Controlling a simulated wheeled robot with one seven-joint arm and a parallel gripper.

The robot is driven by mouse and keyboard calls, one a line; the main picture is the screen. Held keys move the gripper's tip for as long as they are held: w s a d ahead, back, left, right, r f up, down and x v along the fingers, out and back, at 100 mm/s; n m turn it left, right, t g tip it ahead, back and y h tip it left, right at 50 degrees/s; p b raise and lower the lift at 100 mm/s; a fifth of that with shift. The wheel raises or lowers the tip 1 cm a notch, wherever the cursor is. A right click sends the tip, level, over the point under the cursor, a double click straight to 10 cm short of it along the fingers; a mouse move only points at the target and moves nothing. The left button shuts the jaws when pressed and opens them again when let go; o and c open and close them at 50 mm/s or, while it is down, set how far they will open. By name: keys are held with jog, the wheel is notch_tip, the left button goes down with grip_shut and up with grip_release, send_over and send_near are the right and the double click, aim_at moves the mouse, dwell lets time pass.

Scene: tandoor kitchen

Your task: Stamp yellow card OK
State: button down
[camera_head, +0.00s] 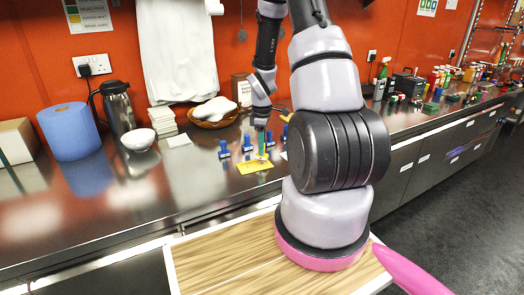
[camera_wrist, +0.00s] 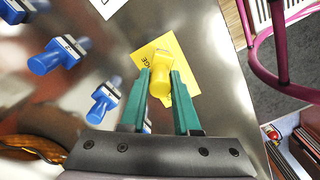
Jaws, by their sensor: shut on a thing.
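My gripper (camera_wrist: 160,82) has green fingers and is shut on a yellow stamp (camera_wrist: 161,52) by its handle. The yellow card (camera_wrist: 141,56) lies flat on the steel counter beneath the stamp, with part of its dark print showing. I cannot tell whether the stamp touches the card. In the head view, my gripper (camera_head: 262,143) is just above the yellow card (camera_head: 256,167), and the held stamp is hard to make out there. Blue stamps stand beside the card: one (camera_wrist: 104,101) is close left of my fingers, and another (camera_wrist: 58,54) is farther left.
White cards (camera_head: 178,140) lie on the counter (camera_head: 125,195). A bread basket (camera_head: 212,121), white bowl (camera_head: 138,139), flask (camera_head: 117,108) and blue paper roll (camera_head: 68,131) stand along the back. The counter's front edge is near the card, with a pink-framed chair (camera_wrist: 262,62) beyond it.

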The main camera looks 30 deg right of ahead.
jog(key=shift+r, duration=2.45)
